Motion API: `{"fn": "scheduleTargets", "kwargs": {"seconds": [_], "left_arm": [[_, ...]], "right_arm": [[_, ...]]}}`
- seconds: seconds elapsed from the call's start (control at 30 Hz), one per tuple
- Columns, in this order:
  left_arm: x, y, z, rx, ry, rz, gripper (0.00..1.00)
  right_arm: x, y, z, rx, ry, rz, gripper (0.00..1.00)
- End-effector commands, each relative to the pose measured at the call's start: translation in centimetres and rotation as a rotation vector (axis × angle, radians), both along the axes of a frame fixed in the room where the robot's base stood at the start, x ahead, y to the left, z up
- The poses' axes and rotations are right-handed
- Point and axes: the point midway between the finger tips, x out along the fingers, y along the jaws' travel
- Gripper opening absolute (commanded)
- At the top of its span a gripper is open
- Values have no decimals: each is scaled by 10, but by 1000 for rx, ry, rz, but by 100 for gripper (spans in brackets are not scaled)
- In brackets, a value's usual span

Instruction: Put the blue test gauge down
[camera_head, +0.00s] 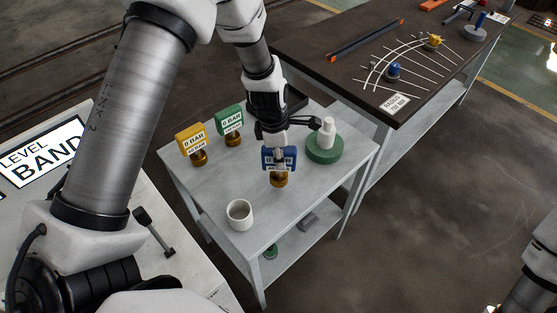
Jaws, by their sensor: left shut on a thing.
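The blue test gauge (266,158) has a blue body, a white label and a brass round base (278,179). It is upright at the middle of the small grey table (205,185). My left gripper (281,147) points down from above and is shut on the top of the blue gauge. The fingers partly cover the gauge. I cannot tell whether its base touches the table top. My right gripper is not in view; only part of my right arm shows at the lower right edge.
A yellow gauge (191,139) and a green gauge (230,119) stand at the table's back left. A white mug (240,214) stands near the front. A dark workbench (340,75) stands behind.

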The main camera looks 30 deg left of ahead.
Motion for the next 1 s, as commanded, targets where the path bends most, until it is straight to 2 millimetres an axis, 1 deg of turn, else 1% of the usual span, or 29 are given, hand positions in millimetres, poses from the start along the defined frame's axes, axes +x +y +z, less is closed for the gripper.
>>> {"fn": "scheduleTargets", "kwargs": {"seconds": [0.2,0.53,0.57,0.6,0.63,0.9,1.0], "left_arm": [[0,0,-35,1,1,-1,0],[0,0,-40,0,0,-2,0],[0,0,-40,1,0,-2,36],[0,0,-40,0,0,-2,50],[0,0,-40,0,0,-2,58],[0,0,-39,0,0,-3,58],[0,0,-33,1,-1,-3,58]], "right_arm": [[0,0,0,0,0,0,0],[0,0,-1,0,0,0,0],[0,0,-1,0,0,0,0],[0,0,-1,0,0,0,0],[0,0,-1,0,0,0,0],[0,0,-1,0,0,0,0],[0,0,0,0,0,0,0]]}}
